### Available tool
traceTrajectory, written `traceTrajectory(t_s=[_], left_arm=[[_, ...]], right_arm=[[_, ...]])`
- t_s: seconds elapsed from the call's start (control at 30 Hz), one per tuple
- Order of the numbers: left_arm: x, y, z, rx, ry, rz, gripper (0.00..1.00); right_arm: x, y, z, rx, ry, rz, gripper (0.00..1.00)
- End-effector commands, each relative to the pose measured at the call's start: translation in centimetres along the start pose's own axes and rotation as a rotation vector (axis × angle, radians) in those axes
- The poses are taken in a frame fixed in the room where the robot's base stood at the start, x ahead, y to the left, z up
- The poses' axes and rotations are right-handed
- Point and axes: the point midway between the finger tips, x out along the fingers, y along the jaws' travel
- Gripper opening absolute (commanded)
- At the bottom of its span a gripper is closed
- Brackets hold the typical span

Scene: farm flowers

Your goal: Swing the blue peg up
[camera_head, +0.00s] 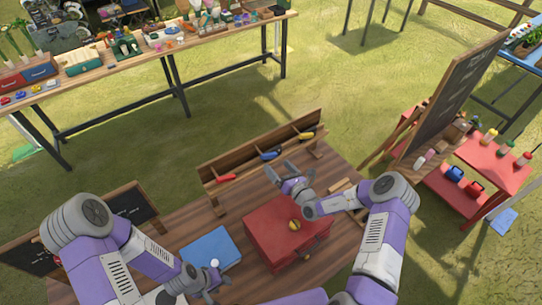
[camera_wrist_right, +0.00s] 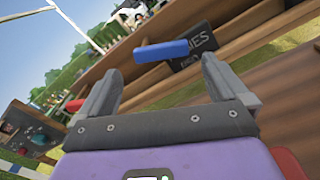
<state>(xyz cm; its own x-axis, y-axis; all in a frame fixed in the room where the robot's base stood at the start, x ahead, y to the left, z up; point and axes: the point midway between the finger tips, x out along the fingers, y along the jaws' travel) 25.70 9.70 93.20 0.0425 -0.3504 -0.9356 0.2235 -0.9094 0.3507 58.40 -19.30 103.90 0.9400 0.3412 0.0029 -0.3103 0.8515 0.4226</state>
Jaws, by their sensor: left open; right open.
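The blue peg (camera_head: 270,154) sits on the wooden rack (camera_head: 240,158) at the back of the table, between a red peg (camera_head: 226,178) and a yellow peg (camera_head: 306,135). In the right wrist view the blue peg (camera_wrist_right: 160,50) lies roughly level, ahead of the fingertips and between them in the picture. My right gripper (camera_head: 283,172) is open, just in front of the rack and apart from the peg; its open jaws also show in the wrist view (camera_wrist_right: 160,72). My left gripper (camera_head: 217,274) is open near the table's front, by the blue box.
A red box (camera_head: 268,225) with a small yellow item on top stands below my right forearm. A blue box (camera_head: 205,250) lies to its left. Chalkboards stand at the left (camera_head: 130,205) and right (camera_head: 455,90). The table between the blue box and the rack is clear.

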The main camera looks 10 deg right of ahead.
Motion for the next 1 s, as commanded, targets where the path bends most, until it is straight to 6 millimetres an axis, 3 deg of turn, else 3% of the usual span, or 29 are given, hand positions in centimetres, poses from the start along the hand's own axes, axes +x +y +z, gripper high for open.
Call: traceTrajectory(t_s=[0.1,0.3,0.67,1.0], left_arm=[[-0.2,0.1,-0.1,0.000,0.001,0.000,0.43],[-0.3,0.1,-0.1,0.000,0.002,0.000,0.43],[-0.4,0.1,-0.1,0.000,0.002,0.000,0.43],[-0.4,0.1,-0.1,0.000,0.002,0.000,0.43]], right_arm=[[2.1,0.1,0.1,-0.002,-0.002,0.003,1.00],[4.2,0.1,0.0,-0.001,0.000,0.002,1.00],[4.9,0.0,0.0,0.000,0.000,0.001,1.00],[4.9,0.1,0.0,-0.001,0.000,0.001,0.52]])
